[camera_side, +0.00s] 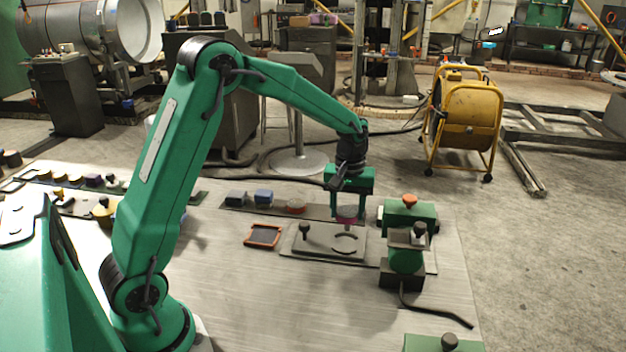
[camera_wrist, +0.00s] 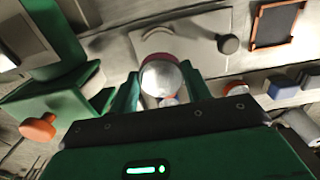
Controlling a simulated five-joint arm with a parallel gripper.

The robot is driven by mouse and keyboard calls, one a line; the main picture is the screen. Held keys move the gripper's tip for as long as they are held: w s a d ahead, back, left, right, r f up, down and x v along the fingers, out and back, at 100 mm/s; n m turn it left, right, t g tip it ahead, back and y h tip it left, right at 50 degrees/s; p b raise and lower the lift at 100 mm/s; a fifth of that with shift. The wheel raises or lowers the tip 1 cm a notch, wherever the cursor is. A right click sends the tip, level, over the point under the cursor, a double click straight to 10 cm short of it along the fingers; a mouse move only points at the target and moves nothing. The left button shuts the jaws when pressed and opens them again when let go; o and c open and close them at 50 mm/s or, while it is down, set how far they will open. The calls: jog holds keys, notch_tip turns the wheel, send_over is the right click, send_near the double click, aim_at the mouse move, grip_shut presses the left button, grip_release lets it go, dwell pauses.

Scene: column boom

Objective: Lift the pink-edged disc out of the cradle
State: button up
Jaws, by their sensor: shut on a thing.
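The pink-edged disc (camera_side: 347,212) is between the two fingers of my gripper (camera_side: 348,214), which is shut on it. In the side view the disc is held above the cradle (camera_side: 346,244), a curved dark rest on a grey plate (camera_side: 325,252), with a gap showing between them. In the wrist view the disc (camera_wrist: 163,79) shows a pale, shiny face and a dark pink edge, flanked by both fingers of my gripper (camera_wrist: 161,82). Part of the cradle (camera_wrist: 158,34) shows behind it as an arc.
A dark knob (camera_side: 304,230) stands on the plate left of the cradle. A green fixture (camera_side: 406,259) with an orange knob (camera_side: 410,200) stands close on the right. A red-framed tray (camera_side: 262,237) and blue blocks (camera_side: 263,196) lie to the left.

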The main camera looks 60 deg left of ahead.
jog(key=shift+r, duration=0.95)
